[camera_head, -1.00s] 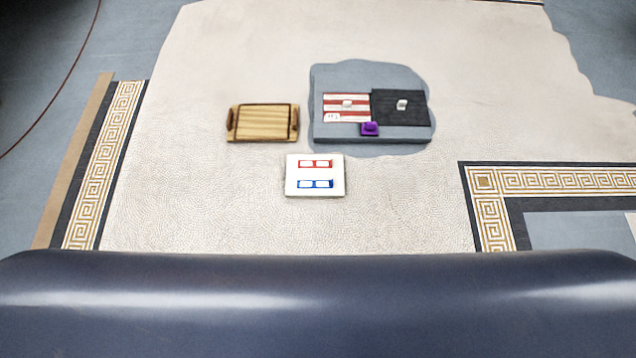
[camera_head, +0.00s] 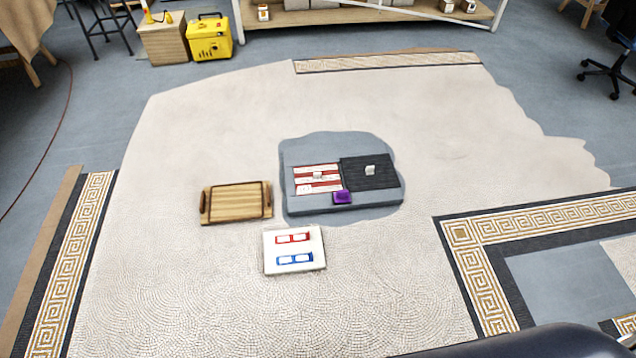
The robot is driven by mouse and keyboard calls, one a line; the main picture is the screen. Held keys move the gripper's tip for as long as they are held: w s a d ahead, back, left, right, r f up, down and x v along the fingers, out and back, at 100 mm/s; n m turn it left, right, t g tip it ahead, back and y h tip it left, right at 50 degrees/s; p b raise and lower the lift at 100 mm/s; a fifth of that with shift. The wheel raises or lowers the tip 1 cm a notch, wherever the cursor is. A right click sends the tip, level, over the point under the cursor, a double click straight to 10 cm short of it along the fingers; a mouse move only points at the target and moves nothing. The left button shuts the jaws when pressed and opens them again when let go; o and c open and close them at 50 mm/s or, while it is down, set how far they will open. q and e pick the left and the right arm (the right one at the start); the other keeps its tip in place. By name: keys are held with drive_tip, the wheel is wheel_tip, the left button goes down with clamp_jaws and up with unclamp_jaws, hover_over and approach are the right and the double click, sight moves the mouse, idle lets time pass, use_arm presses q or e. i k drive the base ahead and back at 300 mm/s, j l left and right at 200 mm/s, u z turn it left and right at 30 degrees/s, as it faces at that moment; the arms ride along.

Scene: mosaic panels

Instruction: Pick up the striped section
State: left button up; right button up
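The striped section (camera_head: 318,179) is a small red-and-white striped panel with a pale knob on top. It lies on the left half of a grey slab (camera_head: 345,205) in the middle of the mosaic floor. A dark section (camera_head: 368,173) with a similar knob lies right beside it on the same slab. A small purple block (camera_head: 342,197) sits at their front edge, by the seam. Neither of my grippers shows in the head view.
A wooden tray (camera_head: 236,203) with handles lies left of the slab. A white board (camera_head: 294,250) with red and blue frames lies in front. A yellow case (camera_head: 209,38), a wooden box (camera_head: 164,39) and a shelf (camera_head: 370,14) stand at the back. The pale floor around is open.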

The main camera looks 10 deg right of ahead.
sight(309, 180)
drive_tip(key=i+l+u, duration=0.15)
drive_tip(key=i+l, duration=0.95)
drive_tip(key=l, duration=0.15)
